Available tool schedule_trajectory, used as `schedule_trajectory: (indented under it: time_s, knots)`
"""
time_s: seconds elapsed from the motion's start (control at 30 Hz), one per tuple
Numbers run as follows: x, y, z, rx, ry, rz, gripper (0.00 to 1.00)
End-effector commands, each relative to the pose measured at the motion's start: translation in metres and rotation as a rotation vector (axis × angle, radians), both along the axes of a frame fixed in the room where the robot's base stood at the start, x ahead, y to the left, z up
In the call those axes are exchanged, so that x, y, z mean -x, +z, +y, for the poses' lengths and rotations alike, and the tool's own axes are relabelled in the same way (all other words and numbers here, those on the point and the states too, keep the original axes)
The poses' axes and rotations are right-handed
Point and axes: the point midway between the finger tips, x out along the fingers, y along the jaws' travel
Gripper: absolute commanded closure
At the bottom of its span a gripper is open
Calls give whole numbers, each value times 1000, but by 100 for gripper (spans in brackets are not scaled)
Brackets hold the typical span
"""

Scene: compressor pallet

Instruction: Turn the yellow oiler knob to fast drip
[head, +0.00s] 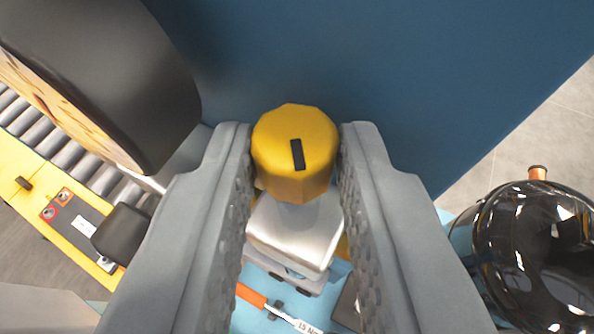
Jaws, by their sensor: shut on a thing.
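The yellow oiler knob (276,140) is a faceted cap with a black pointer bar (297,154) on its top. The bar runs nearly up and down in the picture, its upper end leaning slightly left. My gripper (295,150) has one grey finger on each side of the knob and is shut on it. Below the knob is a silver metal block (295,230), partly hidden between the fingers. I see no drip scale or marks around the knob.
A large dark blue wall (400,70) stands behind the knob. A glossy black round vessel (535,255) with a copper-coloured fitting is at right. A black cylinder-like body (110,70) is at upper left, with a roller conveyor beyond. An orange-handled tool (252,296) lies below.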

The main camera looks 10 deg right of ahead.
Motion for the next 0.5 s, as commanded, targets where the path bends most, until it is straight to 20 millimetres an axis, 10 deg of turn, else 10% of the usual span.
schedule_trajectory:
  time_s: [0.5]
  knots:
    - [0, -1, -1, 0, 48, 2, 99]
